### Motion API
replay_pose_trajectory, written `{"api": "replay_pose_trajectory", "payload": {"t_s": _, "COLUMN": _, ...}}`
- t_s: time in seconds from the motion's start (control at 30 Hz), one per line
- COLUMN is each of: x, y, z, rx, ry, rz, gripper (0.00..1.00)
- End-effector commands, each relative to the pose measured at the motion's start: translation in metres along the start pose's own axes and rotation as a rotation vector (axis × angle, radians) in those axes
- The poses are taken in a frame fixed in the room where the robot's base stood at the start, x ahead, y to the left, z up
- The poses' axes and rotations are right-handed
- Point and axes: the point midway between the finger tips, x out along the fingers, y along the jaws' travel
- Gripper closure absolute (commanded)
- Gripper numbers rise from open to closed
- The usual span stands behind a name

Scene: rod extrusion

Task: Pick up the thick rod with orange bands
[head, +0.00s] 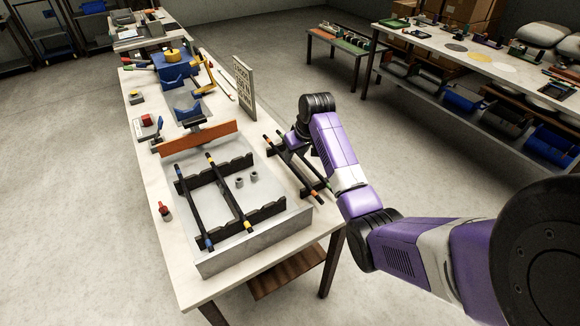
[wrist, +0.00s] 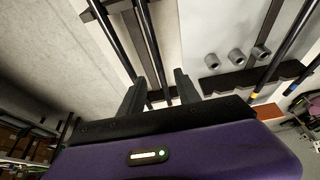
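Two dark rods lie across a black rack at the table's right edge in the head view. The left one (head: 291,169) has small orange-looking bands near its ends; the other (head: 315,170) is partly hidden by my arm and shows a greenish band near its front end. My gripper is open in the wrist view (wrist: 160,88), its fingers pointing at this rack. One rod (wrist: 152,48) runs between the fingers in the picture; another (wrist: 108,38) passes left of them. I see no contact. No bands show on these two rods in the wrist view. In the head view my arm mostly hides the fingers.
A grey tray (head: 258,246) holds racks with a blue-banded rod (head: 193,208) and a yellow-orange-banded rod (head: 229,193), plus small grey cylinders (head: 240,182). An orange-brown board (head: 198,138) stands behind it. An upright pale panel (head: 244,84) stands farther back. Floor right of the table is open.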

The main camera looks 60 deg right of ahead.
Motion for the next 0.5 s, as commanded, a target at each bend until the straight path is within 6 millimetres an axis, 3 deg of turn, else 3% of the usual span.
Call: {"api": "replay_pose_trajectory", "payload": {"t_s": 0.5, "x": 0.055, "y": 0.002, "z": -0.003, "rx": 0.001, "ry": 0.001, "rz": 0.001, "gripper": 0.61}}
